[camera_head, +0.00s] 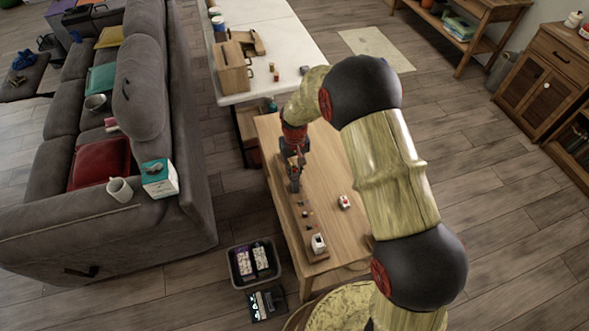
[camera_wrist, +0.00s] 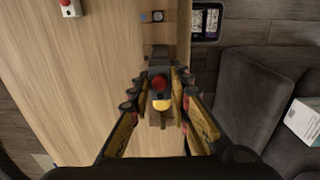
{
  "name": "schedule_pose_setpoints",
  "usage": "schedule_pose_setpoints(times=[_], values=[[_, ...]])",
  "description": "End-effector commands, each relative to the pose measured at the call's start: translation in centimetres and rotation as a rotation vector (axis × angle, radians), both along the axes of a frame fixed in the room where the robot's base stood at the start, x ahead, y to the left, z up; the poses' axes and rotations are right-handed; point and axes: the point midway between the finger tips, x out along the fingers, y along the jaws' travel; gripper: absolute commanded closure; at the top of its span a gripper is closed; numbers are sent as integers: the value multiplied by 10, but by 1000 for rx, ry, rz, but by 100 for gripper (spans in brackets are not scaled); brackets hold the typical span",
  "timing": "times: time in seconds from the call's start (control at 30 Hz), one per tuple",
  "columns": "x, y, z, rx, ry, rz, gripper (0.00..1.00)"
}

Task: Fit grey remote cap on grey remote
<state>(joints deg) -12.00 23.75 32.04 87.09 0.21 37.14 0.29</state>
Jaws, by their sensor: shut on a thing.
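My gripper (camera_wrist: 160,82) points down over the left side of the wooden table and is shut on a small dark grey piece (camera_wrist: 158,103). The piece has a round red spot on top and a yellow part at its near end. I cannot tell from its look whether it is the grey remote cap or the remote. In the head view my gripper (camera_head: 294,180) hides most of it. A narrow wooden strip (camera_head: 296,215) with small dark pieces runs along the table's left edge, below the gripper. I cannot single out the other remote part.
A white device (camera_head: 318,242) stands at the strip's near end. A small red-and-white item (camera_head: 344,202) lies on the wooden table (camera_head: 330,175), which is mostly clear. A dark bin (camera_head: 253,262) is on the floor to the left. The white table (camera_head: 290,40) adjoins behind; the sofa (camera_head: 150,225) is left.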

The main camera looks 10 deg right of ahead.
Motion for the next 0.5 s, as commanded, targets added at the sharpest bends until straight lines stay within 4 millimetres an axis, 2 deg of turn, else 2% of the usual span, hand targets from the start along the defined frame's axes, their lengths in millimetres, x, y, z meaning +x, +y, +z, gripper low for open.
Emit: schedule_pose_setpoints(times=[0.5], values=[[0,0,-7,0,0,0,98]])
